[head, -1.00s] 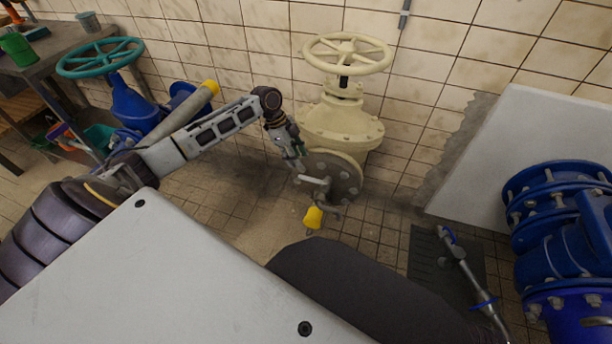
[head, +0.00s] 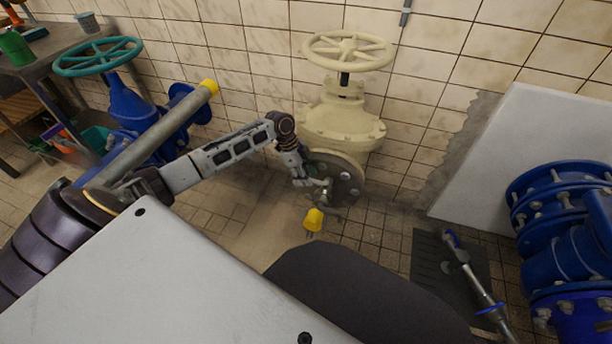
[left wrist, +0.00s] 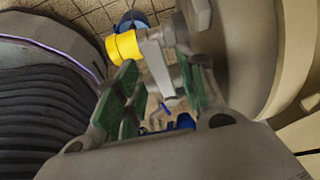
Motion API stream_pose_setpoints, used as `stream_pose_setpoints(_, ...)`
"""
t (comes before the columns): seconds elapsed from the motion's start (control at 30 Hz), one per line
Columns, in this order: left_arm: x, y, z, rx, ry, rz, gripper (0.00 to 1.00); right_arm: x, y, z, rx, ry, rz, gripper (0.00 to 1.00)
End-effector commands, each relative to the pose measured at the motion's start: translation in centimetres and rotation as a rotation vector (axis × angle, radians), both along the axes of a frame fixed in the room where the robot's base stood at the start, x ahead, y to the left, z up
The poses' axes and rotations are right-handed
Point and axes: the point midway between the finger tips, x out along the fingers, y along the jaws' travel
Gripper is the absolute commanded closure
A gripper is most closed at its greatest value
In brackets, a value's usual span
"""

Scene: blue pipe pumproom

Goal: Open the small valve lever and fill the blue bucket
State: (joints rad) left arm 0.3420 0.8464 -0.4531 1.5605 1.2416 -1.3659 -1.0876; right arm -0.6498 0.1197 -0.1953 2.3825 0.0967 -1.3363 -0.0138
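The small tap sits on the round flange (head: 340,178) of the cream valve, with a yellow end piece (head: 313,219) hanging below it. The yellow piece also shows in the left wrist view (left wrist: 124,47). My left gripper (head: 322,188) is at the tap and hides much of it, including the lever's exact position. In the left wrist view, its green-padded fingers (left wrist: 158,85) are apart, with a pale grey tap part (left wrist: 157,62) at or between their tips. I cannot tell whether they touch it. I cannot clearly identify the blue bucket. My right gripper is not in view.
A cream handwheel valve (head: 342,120) stands at the tiled wall. A blue valve with a teal wheel (head: 98,57) is at left, large blue pipework (head: 565,225) at right.

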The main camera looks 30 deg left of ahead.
Motion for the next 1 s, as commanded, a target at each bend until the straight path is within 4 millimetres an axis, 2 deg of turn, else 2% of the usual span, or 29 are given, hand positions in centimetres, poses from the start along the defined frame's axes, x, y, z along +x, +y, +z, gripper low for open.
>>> stream_pose_setpoints(0.17,0.0,0.0,0.0,0.000,0.000,0.000,0.62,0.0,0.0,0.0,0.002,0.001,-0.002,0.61)
stream_pose_setpoints(0.47,0.0,0.0,0.0,0.000,0.000,0.000,1.00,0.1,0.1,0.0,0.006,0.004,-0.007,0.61)
stream_pose_setpoints(0.77,0.0,0.0,0.0,0.000,0.000,0.001,1.00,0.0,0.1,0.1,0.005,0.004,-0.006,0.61)
stream_pose_setpoints(1.0,0.5,-1.1,0.2,0.000,0.001,0.019,1.00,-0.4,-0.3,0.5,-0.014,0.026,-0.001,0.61)
